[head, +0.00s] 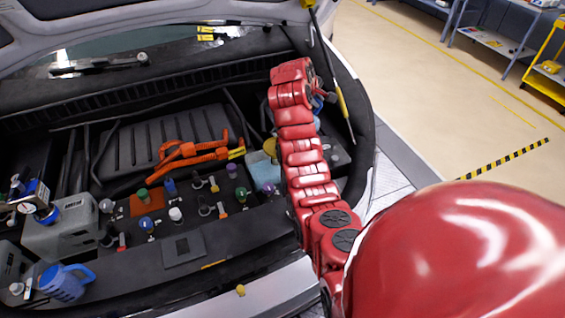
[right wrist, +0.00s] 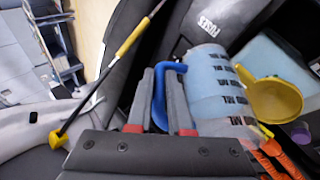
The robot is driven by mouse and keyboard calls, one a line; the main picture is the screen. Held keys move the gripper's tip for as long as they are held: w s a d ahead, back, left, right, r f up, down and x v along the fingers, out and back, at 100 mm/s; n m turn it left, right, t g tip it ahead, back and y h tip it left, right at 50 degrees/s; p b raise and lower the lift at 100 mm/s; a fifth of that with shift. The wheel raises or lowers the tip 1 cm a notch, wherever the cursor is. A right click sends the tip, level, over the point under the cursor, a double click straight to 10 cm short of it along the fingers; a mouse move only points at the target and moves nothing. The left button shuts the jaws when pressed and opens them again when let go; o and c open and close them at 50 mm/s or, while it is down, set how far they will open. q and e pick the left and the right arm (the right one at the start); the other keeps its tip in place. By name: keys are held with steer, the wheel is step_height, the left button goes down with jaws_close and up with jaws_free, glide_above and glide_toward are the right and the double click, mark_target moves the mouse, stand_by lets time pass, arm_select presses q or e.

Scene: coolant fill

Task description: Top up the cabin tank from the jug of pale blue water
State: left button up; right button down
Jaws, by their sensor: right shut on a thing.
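In the right wrist view my right gripper (right wrist: 160,105) is shut on the blue handle (right wrist: 168,80) of a clear jug (right wrist: 212,85). The jug has dark marks down its side and looks pale blue inside. Its tilt and water level are hard to tell. A yellow funnel (right wrist: 278,100) is close beside the jug, with a pale blue translucent tank (right wrist: 268,52) by it. In the head view the funnel (head: 269,147) and the pale tank (head: 262,170) sit just left of my right arm, which hides most of the jug and gripper. My left gripper is out of view.
Orange cables (head: 188,153) and several coloured caps lie left of the tank. A yellow and black hood strut (head: 341,98) rises right of my arm. A dark cover marked FUSES (right wrist: 205,22) is near the held jug.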

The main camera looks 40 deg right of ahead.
steer(key=shift+w+a+r+h, duration=0.1)
steer(key=shift+a+r+h, duration=0.25)
steer(key=shift+h, duration=0.55)
stand_by(1.9)
steer(key=shift+a+n+h, duration=0.3)
steer(key=shift+a+h, duration=0.1)
steer(key=shift+h, duration=0.1)
stand_by(2.5)
stand_by(0.4)
